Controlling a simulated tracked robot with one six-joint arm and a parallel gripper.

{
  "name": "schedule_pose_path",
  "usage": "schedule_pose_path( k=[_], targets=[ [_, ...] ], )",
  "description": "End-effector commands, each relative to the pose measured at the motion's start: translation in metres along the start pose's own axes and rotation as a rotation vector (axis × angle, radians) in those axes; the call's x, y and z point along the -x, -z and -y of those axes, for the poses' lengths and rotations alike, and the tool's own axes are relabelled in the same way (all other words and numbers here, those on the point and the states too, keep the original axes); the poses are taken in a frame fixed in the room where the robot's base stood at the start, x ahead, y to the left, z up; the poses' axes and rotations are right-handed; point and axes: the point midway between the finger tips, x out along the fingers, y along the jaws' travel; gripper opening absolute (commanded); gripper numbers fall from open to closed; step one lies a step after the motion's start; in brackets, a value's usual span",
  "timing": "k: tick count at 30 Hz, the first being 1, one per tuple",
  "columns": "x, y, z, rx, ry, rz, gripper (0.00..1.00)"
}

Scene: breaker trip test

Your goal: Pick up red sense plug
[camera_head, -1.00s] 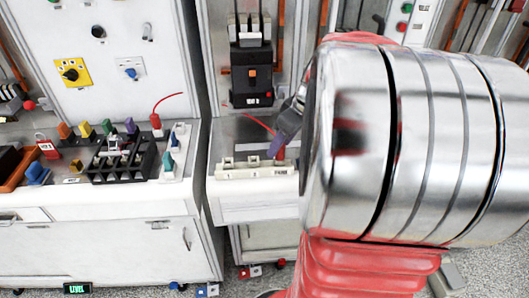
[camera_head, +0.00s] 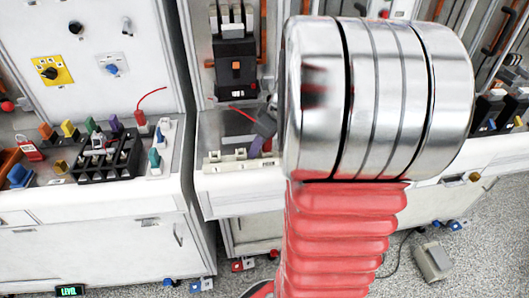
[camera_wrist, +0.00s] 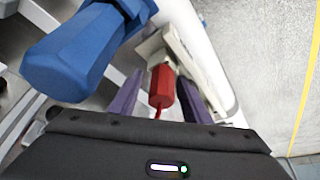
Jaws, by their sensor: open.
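In the wrist view a red plug (camera_wrist: 161,86) with a red cord stands between the two purple fingers of my gripper (camera_wrist: 158,92). The gripper is open. A gap shows on the plug's left; the right finger is close to it, and I cannot tell if they touch. The plug's far end meets a pale strip (camera_wrist: 172,44). In the head view my gripper (camera_head: 260,142) is over the white socket strip (camera_head: 238,163) on the middle bench, partly hidden by my arm. Another red plug (camera_head: 140,121) with a red cord stands on the left bench.
A large blue block-like part (camera_wrist: 68,62) is close to my gripper's left in the wrist view. A black breaker (camera_head: 235,60) stands behind the socket strip. The left bench holds a black rack (camera_head: 104,160) and coloured plugs. A grey box (camera_head: 432,262) lies on the floor.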

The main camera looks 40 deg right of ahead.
Motion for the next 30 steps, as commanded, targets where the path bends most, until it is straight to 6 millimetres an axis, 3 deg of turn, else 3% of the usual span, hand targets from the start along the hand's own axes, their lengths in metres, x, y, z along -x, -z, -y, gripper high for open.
schedule_pose_path(
  k=[14, 30],
  targets=[
    [0.0006, 0.0002, 0.0001, 0.0, 0.0, 0.0, 0.44],
    [0.0005, 0.0005, 0.0004, 0.001, 0.0, 0.0, 0.06]
  ],
)
